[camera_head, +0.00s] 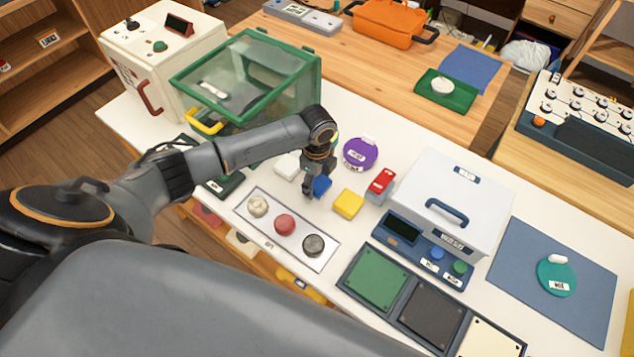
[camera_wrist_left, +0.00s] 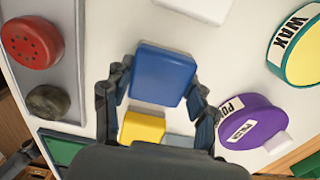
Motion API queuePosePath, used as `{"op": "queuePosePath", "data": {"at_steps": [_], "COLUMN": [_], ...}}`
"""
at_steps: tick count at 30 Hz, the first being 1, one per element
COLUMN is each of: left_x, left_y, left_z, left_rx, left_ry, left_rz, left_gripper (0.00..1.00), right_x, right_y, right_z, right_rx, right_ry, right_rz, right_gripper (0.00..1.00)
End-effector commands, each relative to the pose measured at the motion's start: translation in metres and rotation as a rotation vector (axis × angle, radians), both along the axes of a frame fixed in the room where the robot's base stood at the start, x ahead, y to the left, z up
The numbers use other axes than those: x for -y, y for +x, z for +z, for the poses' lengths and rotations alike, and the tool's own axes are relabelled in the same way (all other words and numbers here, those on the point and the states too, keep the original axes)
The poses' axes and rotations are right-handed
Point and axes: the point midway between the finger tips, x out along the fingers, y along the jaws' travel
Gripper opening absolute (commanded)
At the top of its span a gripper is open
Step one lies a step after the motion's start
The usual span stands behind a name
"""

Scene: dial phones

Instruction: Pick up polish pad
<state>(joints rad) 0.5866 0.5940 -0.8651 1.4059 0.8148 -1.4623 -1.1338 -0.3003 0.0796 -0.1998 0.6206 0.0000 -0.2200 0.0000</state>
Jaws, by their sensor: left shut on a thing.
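The purple round pad (camera_head: 360,153) lies on the white table, just right of my left gripper. In the left wrist view the purple pad (camera_wrist_left: 262,118) sits right of the fingers, with a white label that seems to read "POLISH" and a pale knob. My left gripper (camera_head: 316,188) points down at the table and is shut on a blue block (camera_head: 322,186). In the left wrist view the blue block (camera_wrist_left: 163,75) sits between the two fingers. I cannot tell whether it is lifted off the table. My right gripper is not in view.
A yellow block (camera_head: 348,203) and a red block (camera_head: 381,181) stand close by. A round pad labelled "WAX" (camera_wrist_left: 302,50) lies beyond the purple pad. A tray (camera_head: 246,222) with several round pieces, a green-framed clear box (camera_head: 245,75) and a white lidded box (camera_head: 478,190) surround the spot.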

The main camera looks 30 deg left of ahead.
Motion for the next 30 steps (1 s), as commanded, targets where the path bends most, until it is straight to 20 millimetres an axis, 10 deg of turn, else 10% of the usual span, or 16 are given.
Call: {"op": "queuePosePath", "data": {"at_steps": [9,30], "left_x": [0.000,0.065], "left_y": [0.002,-0.107], "left_z": [0.030,0.123], "left_rx": [0.008,0.002], "left_ry": [-0.001,-0.002], "left_rz": [-0.001,-0.002], "left_gripper": [0.25,0.25], "right_x": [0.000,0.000], "right_y": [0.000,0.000], "right_z": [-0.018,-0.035], "right_rx": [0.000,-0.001], "right_ry": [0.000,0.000], "right_rz": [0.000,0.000], "right_gripper": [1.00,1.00]}}
